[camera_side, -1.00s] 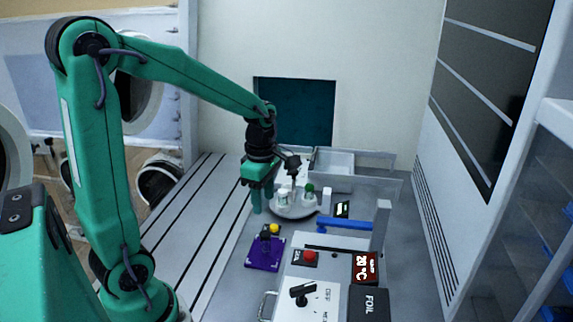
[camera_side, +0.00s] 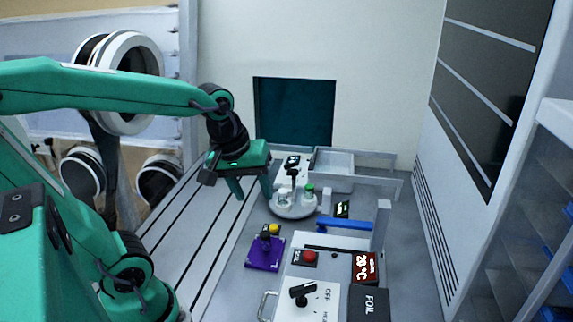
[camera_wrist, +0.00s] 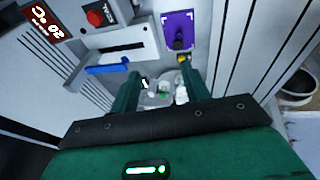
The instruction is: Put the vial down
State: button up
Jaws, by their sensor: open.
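Small vials stand on a round white tray (camera_side: 293,213) in the side view. One vial has a green cap (camera_side: 309,187), and a pale vial (camera_side: 284,198) stands to its left. A dark-topped upright part rises behind them. My gripper (camera_side: 254,197) is open and empty, up and to the left of the tray, with its fingers apart and pointing down. In the wrist view the vials (camera_wrist: 163,92) show small between the spread fingers, some way beyond them. I cannot tell which vial the task means.
A purple pad (camera_side: 264,254) with a black knob and a yellow piece lies in front of the tray. A blue bar (camera_side: 345,225) and a heater box with a red button (camera_side: 310,257) stand to the right. A clear-walled bin (camera_side: 334,160) is behind.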

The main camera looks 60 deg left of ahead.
jog(key=s+m, duration=0.1)
jog(key=m, duration=0.2)
jog(key=s+d+r+m+t, duration=0.1)
jog(key=m, duration=0.2)
jog(key=s+d+r+m+t, duration=0.1)
jog(key=s+m, duration=0.1)
jog(key=m, duration=0.1)
jog(key=shift+d, duration=0.2)
dwell(0.8)
